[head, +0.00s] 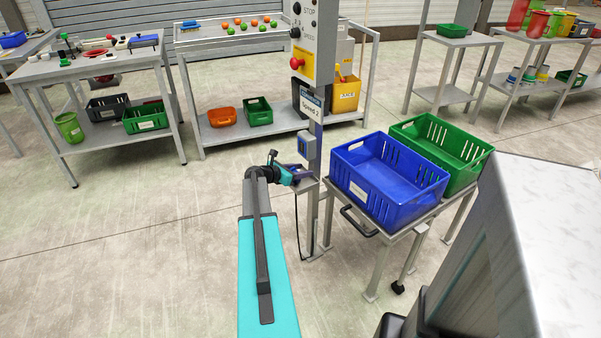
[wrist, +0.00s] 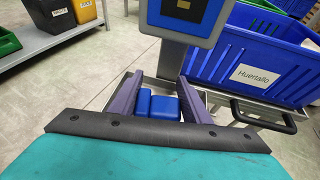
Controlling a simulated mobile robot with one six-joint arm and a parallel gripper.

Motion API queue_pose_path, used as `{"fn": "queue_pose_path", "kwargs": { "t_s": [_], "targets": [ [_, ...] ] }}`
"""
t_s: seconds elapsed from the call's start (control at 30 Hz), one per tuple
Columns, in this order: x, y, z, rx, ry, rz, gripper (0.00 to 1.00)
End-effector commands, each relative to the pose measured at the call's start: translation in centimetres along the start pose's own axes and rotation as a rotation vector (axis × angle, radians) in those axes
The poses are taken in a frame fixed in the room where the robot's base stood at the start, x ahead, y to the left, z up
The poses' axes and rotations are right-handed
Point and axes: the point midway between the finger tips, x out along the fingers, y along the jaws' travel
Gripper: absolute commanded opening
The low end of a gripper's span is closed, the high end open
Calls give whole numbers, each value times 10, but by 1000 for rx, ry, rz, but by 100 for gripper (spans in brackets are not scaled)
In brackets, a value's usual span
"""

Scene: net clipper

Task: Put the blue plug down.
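My gripper (wrist: 162,78) reaches over a small grey shelf (wrist: 115,92) on the grey post, its two purple fingers spread apart and pointing forward. The blue plug (wrist: 160,107) sits between the fingers in the wrist view, seen as a rounded part beside a blockier one. The fingers flank it closely; whether they press on it, or the shelf bears it, I cannot tell. In the head view my gripper (head: 298,172) is at the shelf beside the post, and the plug cannot be made out there.
A blue-grey box (head: 306,146) is on the post (head: 316,165) just above the shelf. A blue crate (head: 372,197) and a green crate (head: 470,152) stand on a trolley close to the right. A control panel (head: 304,40) is higher up. The floor to the left is clear.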

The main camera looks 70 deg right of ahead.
Motion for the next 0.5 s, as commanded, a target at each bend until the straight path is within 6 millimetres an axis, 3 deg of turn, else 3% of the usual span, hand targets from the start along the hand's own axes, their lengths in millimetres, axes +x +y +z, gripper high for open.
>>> {"fn": "queue_pose_path", "kwargs": {
  "t_s": [0.1,0.5],
  "targets": [
    [0,0,0,0,0,0,61],
    [-2,0,3,1,0,0,61]
  ]
}}
